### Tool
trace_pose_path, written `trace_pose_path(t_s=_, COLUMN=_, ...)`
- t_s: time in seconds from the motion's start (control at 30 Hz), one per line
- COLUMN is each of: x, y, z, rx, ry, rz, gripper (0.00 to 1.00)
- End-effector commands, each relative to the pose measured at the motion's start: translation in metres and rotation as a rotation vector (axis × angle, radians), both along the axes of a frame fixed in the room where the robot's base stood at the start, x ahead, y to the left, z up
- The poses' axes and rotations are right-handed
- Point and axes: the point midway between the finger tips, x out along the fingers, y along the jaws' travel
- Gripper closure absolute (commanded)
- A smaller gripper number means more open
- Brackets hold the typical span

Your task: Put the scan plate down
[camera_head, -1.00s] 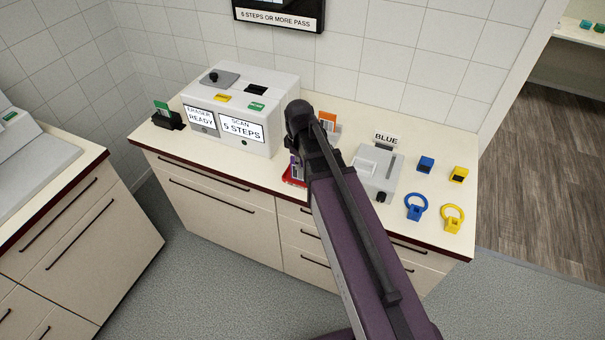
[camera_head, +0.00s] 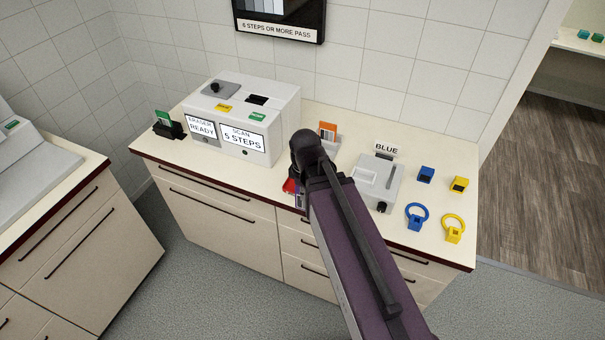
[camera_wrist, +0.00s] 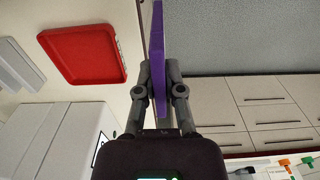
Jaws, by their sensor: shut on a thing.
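The scan plate is a thin purple plate (camera_wrist: 158,50), seen nearly edge-on in the wrist view. My gripper (camera_wrist: 158,80) is shut on it, one finger on each side. A red tray (camera_wrist: 82,54) lies on the counter to the left of the plate in that view, apart from it in the picture. In the head view my arm hides the gripper and most of the plate. Part of the red tray (camera_head: 289,186) shows left of my arm, near the counter's front edge.
A white scanner reading "SCAN 5 STEPS" (camera_head: 243,138) stands left of my arm. A grey-white box (camera_head: 375,180) labelled BLUE and blue and yellow items are on the right. A black holder (camera_head: 170,130) is far left.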

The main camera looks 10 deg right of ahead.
Motion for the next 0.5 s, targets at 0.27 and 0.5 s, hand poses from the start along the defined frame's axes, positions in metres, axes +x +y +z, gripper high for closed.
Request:
trace_pose_path(t_s=0.27, x=0.036, y=-0.006, z=-0.004, rx=0.000, ry=0.000, rz=-0.001, gripper=1.00)
trace_pose_path(t_s=0.5, x=0.078, y=-0.014, z=-0.008, rx=0.000, ry=0.000, rz=0.000, gripper=1.00)
